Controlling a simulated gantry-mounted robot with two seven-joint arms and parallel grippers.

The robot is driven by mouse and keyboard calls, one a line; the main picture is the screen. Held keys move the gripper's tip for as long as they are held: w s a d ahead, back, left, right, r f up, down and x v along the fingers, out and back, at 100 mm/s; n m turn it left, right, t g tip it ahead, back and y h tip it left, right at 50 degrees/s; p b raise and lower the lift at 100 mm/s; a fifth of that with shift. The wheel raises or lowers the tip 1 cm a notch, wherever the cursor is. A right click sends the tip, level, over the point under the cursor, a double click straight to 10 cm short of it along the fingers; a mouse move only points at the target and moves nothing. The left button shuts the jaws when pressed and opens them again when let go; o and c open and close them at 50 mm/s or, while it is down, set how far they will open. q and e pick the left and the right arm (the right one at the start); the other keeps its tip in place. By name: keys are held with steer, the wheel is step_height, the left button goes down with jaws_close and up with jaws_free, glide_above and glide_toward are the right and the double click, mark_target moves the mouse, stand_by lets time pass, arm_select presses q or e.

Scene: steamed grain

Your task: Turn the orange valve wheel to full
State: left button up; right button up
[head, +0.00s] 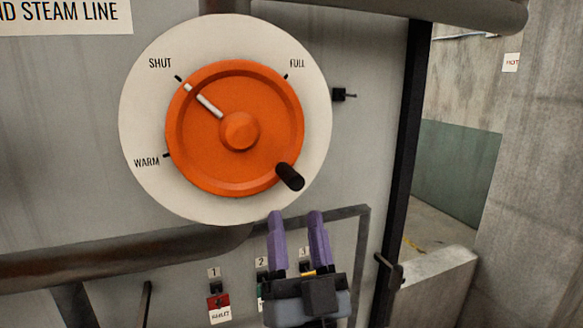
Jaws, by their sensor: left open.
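The orange valve wheel (205,145) sits on a round white dial plate (150,195) on the grey panel. The dial is marked SHUT at upper left, WARM at lower left and FULL at upper right. The wheel's white pointer line (204,101) points at the SHUT mark. A black handle knob (290,177) sticks out at the wheel's lower right. My left gripper (296,214) is open, its two purple fingers pointing up just below the knob. No contact with the knob shows. My right gripper is not in view.
A horizontal pipe (110,255) crosses below the dial. Numbered switches, one with a red plate (219,301), sit low on the panel, partly behind my gripper. A small black toggle (344,95) is right of the dial. A dark post (408,140) edges the panel.

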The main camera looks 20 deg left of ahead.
mark_target(290, 177)
arm_select(q)
steer(key=p+x, duration=0.3)
steer(key=x, duration=0.5)
jaws_close()
